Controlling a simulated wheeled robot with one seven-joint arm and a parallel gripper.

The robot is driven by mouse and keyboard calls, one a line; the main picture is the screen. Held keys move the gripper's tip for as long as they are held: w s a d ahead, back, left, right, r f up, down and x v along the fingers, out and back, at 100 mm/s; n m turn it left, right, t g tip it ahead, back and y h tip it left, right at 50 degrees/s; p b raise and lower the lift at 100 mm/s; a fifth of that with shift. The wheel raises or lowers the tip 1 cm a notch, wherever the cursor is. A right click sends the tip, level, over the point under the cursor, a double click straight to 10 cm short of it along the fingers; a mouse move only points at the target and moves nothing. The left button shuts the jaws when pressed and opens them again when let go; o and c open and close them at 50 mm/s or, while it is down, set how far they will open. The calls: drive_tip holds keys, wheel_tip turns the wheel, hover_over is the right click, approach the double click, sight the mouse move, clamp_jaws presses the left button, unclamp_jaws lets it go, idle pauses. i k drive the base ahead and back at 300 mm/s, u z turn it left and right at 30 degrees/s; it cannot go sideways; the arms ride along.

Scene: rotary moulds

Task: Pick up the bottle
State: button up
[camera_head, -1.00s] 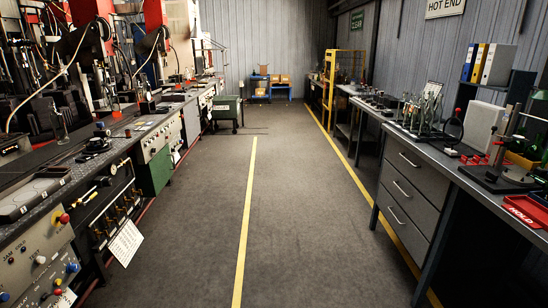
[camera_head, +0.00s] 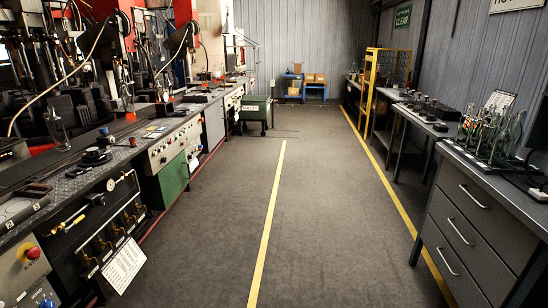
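Several clear glass pieces that look like bottles (camera_head: 488,132) stand close together on the grey bench (camera_head: 478,165) at the right. I cannot tell which of them is the task's bottle. A slim, pale, glass-like shape (camera_head: 58,122) stands by the machine line at the left; it is too small to identify surely. My gripper is not in view.
A grey drawer cabinet (camera_head: 465,230) under the right bench and the machine line with its control panel (camera_head: 172,145) at the left edge the aisle. The grey floor (camera_head: 330,210) between them is clear. A green cart (camera_head: 256,108) and yellow rack (camera_head: 388,75) stand farther back.

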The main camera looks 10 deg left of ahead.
sight(57, 131)
drive_tip(key=u, duration=0.15)
drive_tip(key=i, duration=1.15)
drive_tip(key=u, duration=0.5)
drive_tip(key=i, duration=1.15)
drive_tip(key=u, duration=0.9)
drive_tip(key=i, duration=0.95)
drive_tip(key=u, duration=1.25)
drive_tip(key=i, duration=0.7)
drive_tip(key=u, duration=0.4)
